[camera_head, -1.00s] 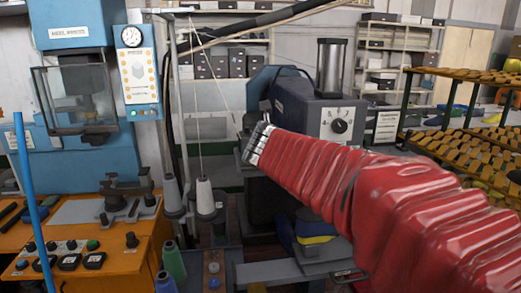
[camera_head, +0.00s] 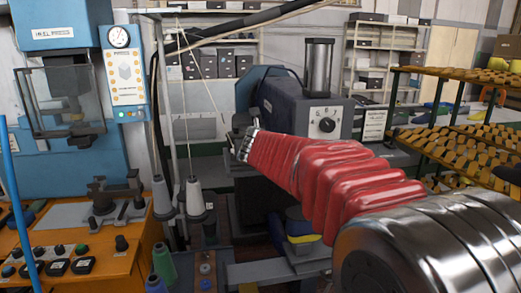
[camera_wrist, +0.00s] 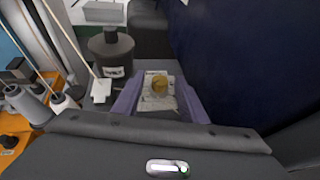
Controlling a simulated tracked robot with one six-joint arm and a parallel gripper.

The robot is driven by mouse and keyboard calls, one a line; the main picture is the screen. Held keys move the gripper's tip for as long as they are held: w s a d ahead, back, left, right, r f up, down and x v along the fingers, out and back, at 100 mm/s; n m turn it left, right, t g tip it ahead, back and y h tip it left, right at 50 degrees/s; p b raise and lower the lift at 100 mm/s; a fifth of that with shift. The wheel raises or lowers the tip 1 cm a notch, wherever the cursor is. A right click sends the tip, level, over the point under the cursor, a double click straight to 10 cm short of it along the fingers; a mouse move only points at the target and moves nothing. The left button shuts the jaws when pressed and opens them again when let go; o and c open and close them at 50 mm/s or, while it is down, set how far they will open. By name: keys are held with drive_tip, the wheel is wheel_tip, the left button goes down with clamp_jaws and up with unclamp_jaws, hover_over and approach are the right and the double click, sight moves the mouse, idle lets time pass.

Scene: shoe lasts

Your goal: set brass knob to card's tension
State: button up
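In the wrist view a small round brass knob (camera_wrist: 159,84) sits in front of a pale, marked plate (camera_wrist: 157,101). My gripper (camera_wrist: 158,100) has its two purple-grey fingers spread, one on each side of the knob, with gaps showing; I cannot tell the depth between them. In the head view my gripper (camera_head: 238,134) is at the dark machine's left side, and the brass knob is not visible there. A white card (camera_head: 375,124) hangs right of the machine; its print is too small to read.
Thread cones (camera_head: 194,196) and an orange bench (camera_head: 95,235) are at left; racks of shoe lasts (camera_head: 450,145) at right.

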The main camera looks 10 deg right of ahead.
drive_tip(key=shift+c, duration=0.6)
clamp_jaws()
drive_tip(key=shift+a, duration=0.1)
drive_tip(key=shift+m+h, duration=0.3)
drive_tip(key=shift+h, duration=0.1)
drive_tip(key=shift+a, duration=0.1)
drive_tip(key=shift+w+a+m+g+h, duration=0.15)
drive_tip(key=shift+m+g+h, duration=0.25)
drive_tip(key=shift+m+h, duration=0.45)
drive_tip(key=shift+a+m+g+h, duration=0.1)
drive_tip(key=shift+m+g+h, duration=0.3)
drive_tip(key=shift+m+h, duration=0.4)
drive_tip(key=m+g+h, duration=0.2)
drive_tip(key=m+h, duration=0.1)
drive_tip(key=m+g+h, duration=0.1)
drive_tip(key=m+g, duration=0.1)
drive_tip(key=shift+w+a, duration=0.2)
drive_tip(key=shift+w, duration=0.1)
drive_tip(key=shift+m+g+h, duration=0.45)
drive_tip(key=shift+m+g, duration=0.2)
drive_tip(key=shift+g, duration=0.15)
drive_tip(key=shift+w+m+g+h, duration=0.2)
drive_tip(key=shift+m+g+h, duration=0.4)
drive_tip(key=shift+m+g, duration=0.75)
